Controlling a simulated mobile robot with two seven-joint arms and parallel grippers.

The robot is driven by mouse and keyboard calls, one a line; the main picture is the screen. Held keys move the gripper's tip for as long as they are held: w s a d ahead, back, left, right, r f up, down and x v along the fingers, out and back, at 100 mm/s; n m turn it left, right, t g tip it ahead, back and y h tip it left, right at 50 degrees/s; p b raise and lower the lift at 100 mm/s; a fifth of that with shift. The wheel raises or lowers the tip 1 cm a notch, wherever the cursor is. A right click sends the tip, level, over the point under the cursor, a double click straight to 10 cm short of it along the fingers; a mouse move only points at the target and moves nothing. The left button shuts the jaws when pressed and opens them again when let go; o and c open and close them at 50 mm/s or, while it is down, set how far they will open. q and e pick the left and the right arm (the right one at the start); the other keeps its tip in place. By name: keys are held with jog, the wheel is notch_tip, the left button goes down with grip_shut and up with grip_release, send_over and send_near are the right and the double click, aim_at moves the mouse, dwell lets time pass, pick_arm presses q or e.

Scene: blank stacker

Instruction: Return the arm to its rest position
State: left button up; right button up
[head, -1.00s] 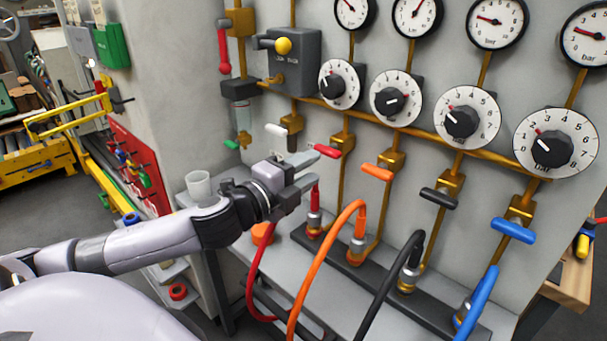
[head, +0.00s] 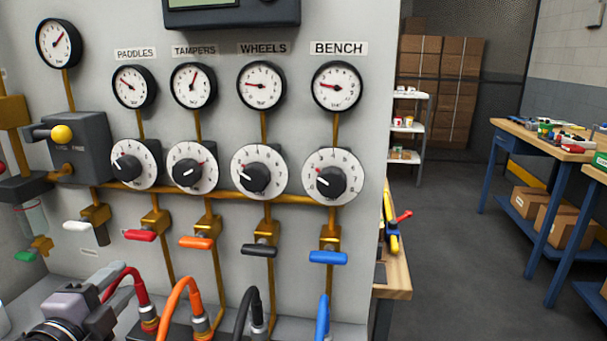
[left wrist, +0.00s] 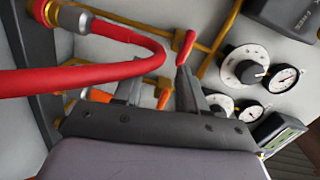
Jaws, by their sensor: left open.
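My left gripper (head: 112,287) is at the lower left of the head view, in front of the panel's lower part. It is open, with no object seen between its fingers. It is close to the red hose (head: 137,283), below the red valve handle (head: 141,236). In the left wrist view the two dark fingers (left wrist: 160,88) are spread apart. There the red hose (left wrist: 80,77) loops across the upper left, and the red handle (left wrist: 186,46) shows just beyond one fingertip. I cannot tell whether the gripper touches the hose. My right gripper is not in view.
Orange (head: 174,295), black (head: 244,305) and blue (head: 322,318) hoses stand to the right of the gripper. Valve handles, dials and gauges cover the panel (head: 354,215). A wooden bench (head: 397,277) is beside the panel. The floor (head: 447,255) farther right is clear.

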pick_arm(q)
jog(key=s+d+f+n+g+y, duration=0.1)
jog(key=s+f+n+g, duration=0.2)
jog(key=s+f+n, duration=0.3)
jog(key=s+d+f+n+g+y, duration=0.1)
jog(key=s+d+f+n+g, duration=0.2)
jog(key=f, duration=0.5)
jog(key=s+d+f+n+g+h, duration=0.1)
jog(key=s+d+f+n+g, duration=0.25)
jog(key=s, duration=0.35)
jog(key=s+d+f+n+g+h, duration=0.1)
jog(key=s+d+f+n+g, duration=0.2)
jog(key=s, duration=0.5)
jog(key=w+d+f+m+t+h+p, duration=0.1)
jog(key=w+d+f+t+h+p, duration=0.1)
jog(key=w+f+t, duration=0.4)
jog(key=shift+w+d+f, duration=0.4)
jog(key=shift+d+f, duration=0.05)
jog(key=shift+f, duration=0.65)
